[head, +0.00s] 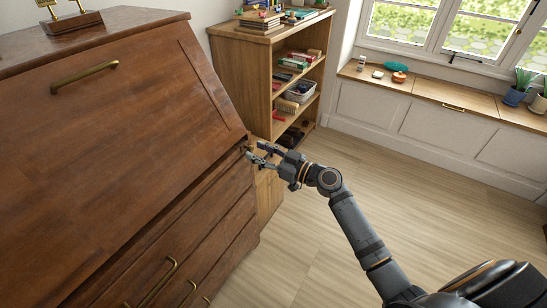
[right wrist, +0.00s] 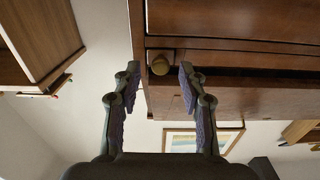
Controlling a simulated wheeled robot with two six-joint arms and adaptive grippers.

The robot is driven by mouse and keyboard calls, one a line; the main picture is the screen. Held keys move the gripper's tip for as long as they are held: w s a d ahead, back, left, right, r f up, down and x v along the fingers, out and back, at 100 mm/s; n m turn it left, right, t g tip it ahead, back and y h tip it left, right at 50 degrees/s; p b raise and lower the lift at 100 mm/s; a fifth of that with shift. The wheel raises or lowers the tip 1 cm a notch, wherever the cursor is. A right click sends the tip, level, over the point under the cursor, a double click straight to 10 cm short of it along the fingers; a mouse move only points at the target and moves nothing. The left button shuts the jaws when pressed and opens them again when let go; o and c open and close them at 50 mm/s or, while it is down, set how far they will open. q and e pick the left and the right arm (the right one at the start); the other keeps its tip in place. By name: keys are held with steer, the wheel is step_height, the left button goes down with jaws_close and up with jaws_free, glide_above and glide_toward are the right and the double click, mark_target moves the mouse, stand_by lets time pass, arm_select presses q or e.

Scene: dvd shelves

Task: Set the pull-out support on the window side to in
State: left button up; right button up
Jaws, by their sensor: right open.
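The dark wood slant-front desk (head: 130,140) fills the left of the head view, its lid raised and shut. The window-side support is at the desk's right front edge, below the lid, largely hidden by my right gripper in the head view. My right gripper (head: 260,154) is open, pointing at this corner. I cannot tell how far the support sticks out. My left gripper is out of view.
Brass-handled drawers (head: 205,240) lie below the lid. An open shelf (head: 240,75) with books and boxes stands behind the desk. A window bench (head: 440,90) with small items and pots runs along the far wall. The wood floor (head: 400,190) between is clear.

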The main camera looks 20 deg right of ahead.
steer(key=v, duration=0.9)
steer(key=shift+s+d, duration=0.2)
steer(key=shift+s, duration=0.05)
